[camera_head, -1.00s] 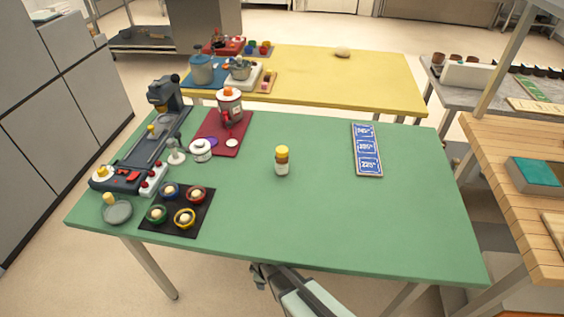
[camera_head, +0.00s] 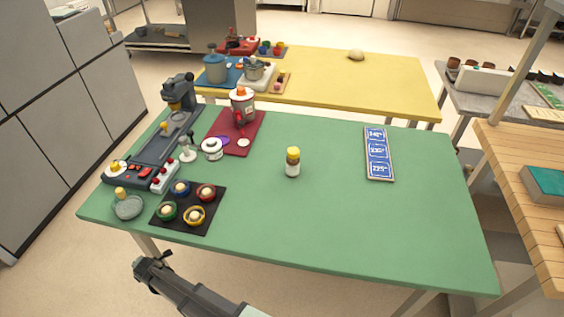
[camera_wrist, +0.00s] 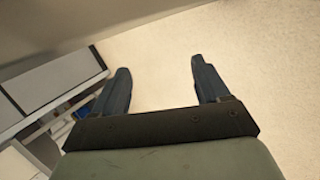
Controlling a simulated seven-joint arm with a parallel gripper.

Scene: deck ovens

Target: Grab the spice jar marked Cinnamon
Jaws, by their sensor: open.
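A small jar with a yellow cap and a pale label (camera_head: 292,162) stands upright on the green table, a little right of its middle. Its label is too small to read, so I cannot tell whether it says Cinnamon. It is the only such jar I can make out. My gripper (camera_head: 150,262) is low in front of the table's near left edge in the head view, well away from the jar. In the wrist view my gripper (camera_wrist: 160,85) has its two fingers wide apart with nothing between them, over pale floor.
The green table (camera_head: 330,235) is clear around the jar. A black mat (camera_head: 188,209) with several coloured bowls lies front left. A red mat (camera_head: 233,146) with a red-and-white appliance is behind it. A blue-panelled board (camera_head: 378,153) lies right. A yellow table (camera_head: 350,85) stands beyond.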

